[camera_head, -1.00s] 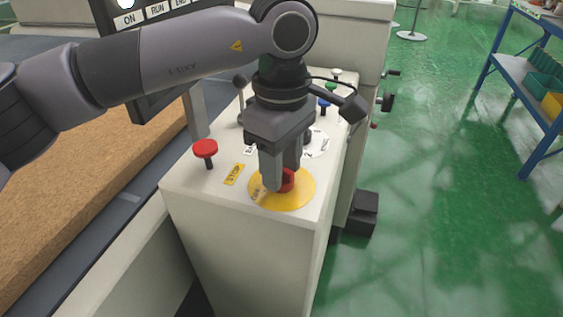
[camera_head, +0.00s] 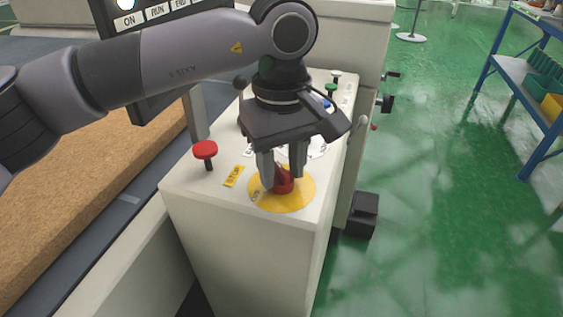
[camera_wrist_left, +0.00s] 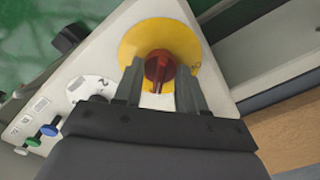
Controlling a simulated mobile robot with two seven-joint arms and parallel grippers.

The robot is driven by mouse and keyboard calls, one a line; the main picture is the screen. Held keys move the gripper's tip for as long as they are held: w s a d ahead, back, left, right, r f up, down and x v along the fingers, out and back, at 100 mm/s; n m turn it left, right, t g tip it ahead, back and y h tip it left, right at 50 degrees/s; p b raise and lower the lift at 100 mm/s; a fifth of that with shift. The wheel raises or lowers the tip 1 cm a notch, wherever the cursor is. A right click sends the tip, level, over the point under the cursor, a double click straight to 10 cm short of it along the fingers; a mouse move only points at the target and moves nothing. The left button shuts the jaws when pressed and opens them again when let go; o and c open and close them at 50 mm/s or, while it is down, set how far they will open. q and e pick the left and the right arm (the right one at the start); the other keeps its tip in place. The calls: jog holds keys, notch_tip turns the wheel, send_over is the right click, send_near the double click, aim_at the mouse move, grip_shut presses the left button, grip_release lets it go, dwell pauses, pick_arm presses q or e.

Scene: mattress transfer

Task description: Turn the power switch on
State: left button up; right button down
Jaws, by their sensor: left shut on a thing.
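The red power switch knob (camera_head: 283,181) sits on a round yellow plate (camera_head: 300,197) on top of the white control cabinet. My left gripper (camera_head: 283,172) points down over it, with a finger on each side of the knob, shut on it. In the left wrist view the red knob (camera_wrist_left: 158,70) shows between the fingertips of the gripper (camera_wrist_left: 158,80), in front of the yellow plate (camera_wrist_left: 150,32). The fingers hide part of the knob in the head view. My right gripper is not in view.
A red mushroom button (camera_head: 205,150) stands left of the yellow plate, near a yellow STOP label (camera_head: 234,176). Green (camera_wrist_left: 49,130) and blue (camera_wrist_left: 33,141) buttons stand farther along the cabinet. A dark panel overhangs at upper left. Green floor lies open to the right.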

aim_at(282, 169)
pick_arm(q)
jog(key=o, duration=1.1)
jog(key=shift+c, duration=0.2)
notch_tip(282, 169, up, 7)
jog(key=shift+r, duration=0.15)
